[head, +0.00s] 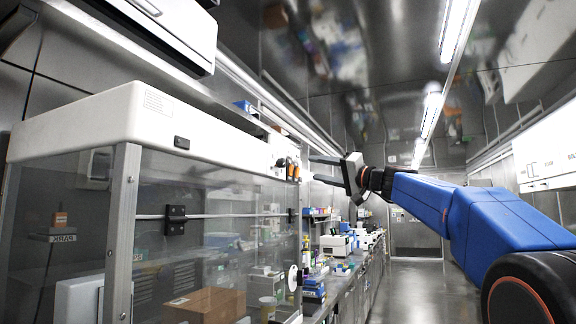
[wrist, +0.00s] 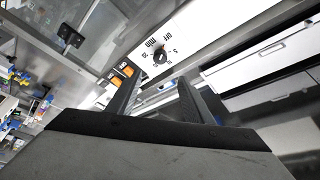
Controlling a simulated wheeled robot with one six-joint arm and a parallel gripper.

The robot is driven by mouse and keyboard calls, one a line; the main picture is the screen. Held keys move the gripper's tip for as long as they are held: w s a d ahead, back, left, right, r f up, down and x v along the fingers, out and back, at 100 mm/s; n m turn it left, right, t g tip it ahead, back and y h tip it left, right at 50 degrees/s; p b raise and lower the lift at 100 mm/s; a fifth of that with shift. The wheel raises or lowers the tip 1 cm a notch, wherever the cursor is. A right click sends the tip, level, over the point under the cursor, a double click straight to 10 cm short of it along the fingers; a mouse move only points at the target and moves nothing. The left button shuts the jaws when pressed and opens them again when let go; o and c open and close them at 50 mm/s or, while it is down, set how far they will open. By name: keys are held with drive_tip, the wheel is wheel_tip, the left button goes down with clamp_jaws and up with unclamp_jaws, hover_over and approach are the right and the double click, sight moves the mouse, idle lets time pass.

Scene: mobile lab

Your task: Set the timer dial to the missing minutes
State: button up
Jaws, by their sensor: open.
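The timer dial (wrist: 160,57) is a small round black knob on a white panel in the wrist view. Printed marks around it include "off", "min" and numbers such as 5; I cannot tell exactly where its pointer stands. In the head view the dial is a small dark spot (head: 280,163) on the front end of the white hood. My gripper (head: 313,169) is open and empty, its fingers reaching left toward this panel. In the wrist view my gripper (wrist: 158,84) has its two dark fingers apart, with the dial beyond and between the tips, not touching.
Two orange switches (wrist: 123,70) sit beside the dial on the panel. The clear-sided hood (head: 130,100) fills the left. A bench (head: 345,285) with lab equipment runs along the left wall. The aisle floor (head: 412,285) is clear. A white cabinet (head: 548,150) hangs at right.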

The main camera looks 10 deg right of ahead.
sight(285, 163)
drive_tip(key=x, duration=1.3)
drive_tip(key=shift+w+a, duration=0.2)
drive_tip(key=shift+w, duration=0.1)
drive_tip(key=c, duration=1.1)
drive_tip(key=shift+o, duration=0.2)
drive_tip(key=shift+m, duration=0.6)
drive_tip(key=m+h, duration=0.1)
drive_tip(key=m, duration=0.1)
drive_tip(key=m+h, duration=0.1)
drive_tip(key=m, duration=0.2)
drive_tip(key=shift+r+m+g+h, duration=0.1)
drive_tip(key=shift+m+g+h, duration=0.2)
drive_tip(key=shift+g, duration=0.1)
drive_tip(key=shift+m+g+h, duration=0.3)
drive_tip(key=shift+m+g, duration=0.2)
drive_tip(key=shift+m, duration=0.8)
drive_tip(key=shift+m+g+h, duration=0.3)
drive_tip(key=shift+m+g, duration=0.2)
drive_tip(key=shift+m, duration=0.8)
